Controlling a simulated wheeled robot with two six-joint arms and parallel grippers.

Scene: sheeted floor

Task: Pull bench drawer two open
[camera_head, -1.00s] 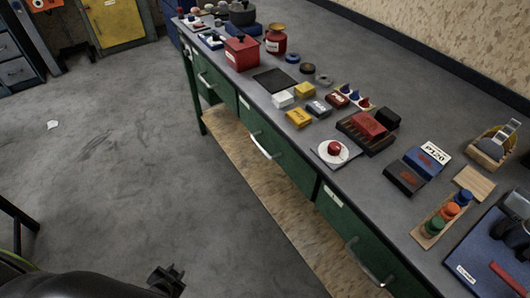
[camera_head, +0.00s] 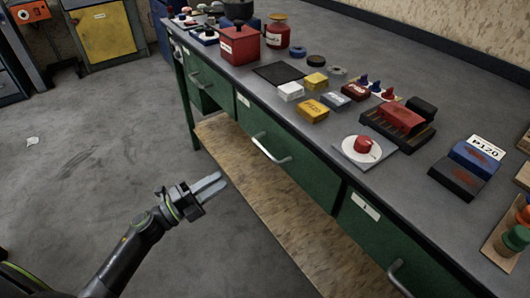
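The green bench has three drawers along its front. The middle drawer (camera_head: 305,180) has a silver bar handle (camera_head: 270,150) and a small white label; it looks closed. The label is too small to read. My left gripper (camera_head: 216,186) is over the floor in front of the bench, left of and below the middle handle in the picture. It points toward the bench and is apart from the handle. Its two pale fingers lie close together, and I cannot tell whether a gap remains. It holds nothing that I can see. My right gripper is not in view.
The left drawer (camera_head: 213,88) and right drawer (camera_head: 372,240) flank the middle one. A wooden lower shelf (camera_head: 270,205) runs beneath. The bench top holds a red box (camera_head: 240,45), small boxes and a white plate with a red knob (camera_head: 364,150).

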